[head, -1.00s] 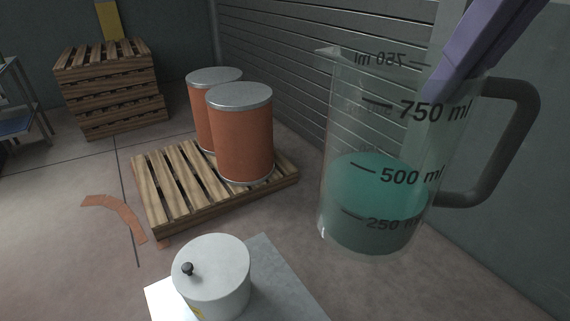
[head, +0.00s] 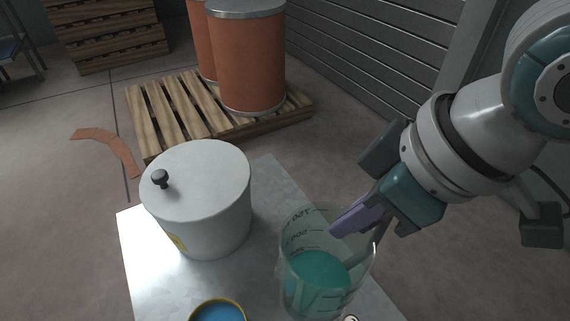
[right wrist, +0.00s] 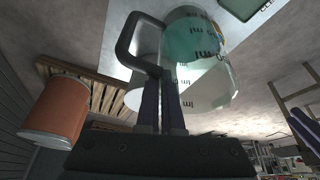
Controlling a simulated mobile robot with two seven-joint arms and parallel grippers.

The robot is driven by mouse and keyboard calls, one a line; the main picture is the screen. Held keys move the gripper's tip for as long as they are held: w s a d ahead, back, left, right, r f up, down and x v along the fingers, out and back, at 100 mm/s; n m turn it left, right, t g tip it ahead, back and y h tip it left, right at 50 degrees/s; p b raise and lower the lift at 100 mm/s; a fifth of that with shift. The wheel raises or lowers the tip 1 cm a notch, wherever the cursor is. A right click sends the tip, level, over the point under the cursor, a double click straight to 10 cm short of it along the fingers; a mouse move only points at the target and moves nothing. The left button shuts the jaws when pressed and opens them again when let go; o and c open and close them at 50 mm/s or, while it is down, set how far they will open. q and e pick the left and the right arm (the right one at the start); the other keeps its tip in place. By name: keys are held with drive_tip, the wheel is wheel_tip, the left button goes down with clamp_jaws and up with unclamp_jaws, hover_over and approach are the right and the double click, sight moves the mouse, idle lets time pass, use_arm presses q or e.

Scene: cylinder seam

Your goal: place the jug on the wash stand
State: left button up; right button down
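The clear jug (head: 325,265) holds teal liquid and has black volume marks. In the head view it is at the lower middle, over the right part of a pale metal top, which looks like the wash stand (head: 265,185). Its base is near the lower picture edge, and I cannot tell whether it touches the top. My right gripper (head: 352,218) reaches in from the right with its purple fingers at the jug. In the right wrist view, the fingers (right wrist: 161,108) close on the dark handle (right wrist: 128,45) of the jug (right wrist: 195,60). My left gripper is not in view.
A white lidded pot (head: 200,205) with a black knob stands on the metal top, left of the jug. A blue-filled, yellow-rimmed container (head: 218,311) is at the lower edge. Orange drums (head: 247,60) stand on a pallet (head: 165,120) behind. Bare metal shows between pot and jug.

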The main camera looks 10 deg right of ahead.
sight(330, 282)
wheel_tip(330, 282, down, 13)
drive_tip(key=b, duration=0.5)
drive_tip(key=shift+r, duration=0.1)
wheel_tip(330, 282, down, 4)
drive_tip(key=b, duration=0.2)
drive_tip(key=shift+b, duration=0.35)
drive_tip(key=shift+f, duration=0.2)
drive_tip(key=c, duration=1.1)
unclamp_jaws()
